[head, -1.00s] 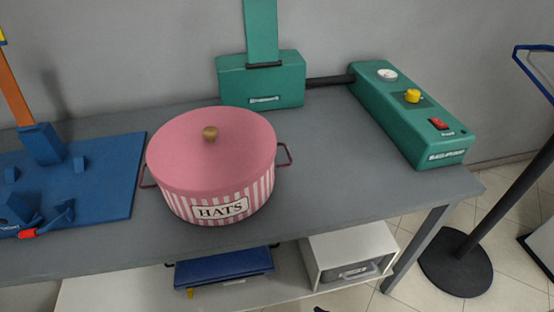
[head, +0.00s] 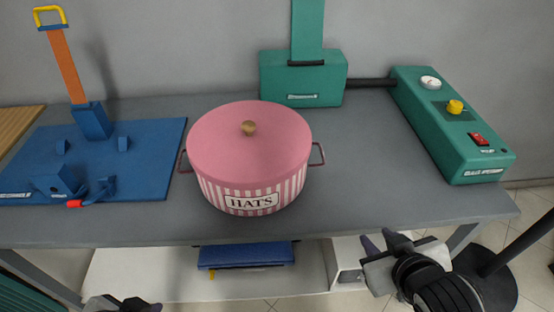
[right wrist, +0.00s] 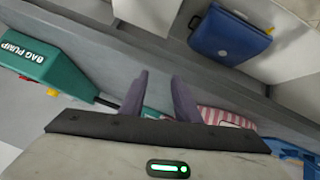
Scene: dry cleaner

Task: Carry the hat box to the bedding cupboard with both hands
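The hat box (head: 250,150) is a round pink box with a striped side, a "HATS" label, a gold lid knob and a handle on each side. It stands upright on the grey table (head: 385,195). My right gripper (head: 381,241) is in front of the table's edge, right of the box and apart from it. Its purple fingers stand apart and empty in the right wrist view (right wrist: 160,95), where part of the striped side (right wrist: 222,117) shows. My left gripper (head: 122,303) shows only partly at the bottom left, away from the box. I cannot identify a bedding cupboard.
A blue board (head: 140,165) with an orange lever lies left of the box. A green bag pump (head: 450,125) and a green post unit (head: 300,80) stand right and behind. A blue case (head: 245,255) is on the lower shelf (head: 140,278). A black stand (head: 490,280) is at right.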

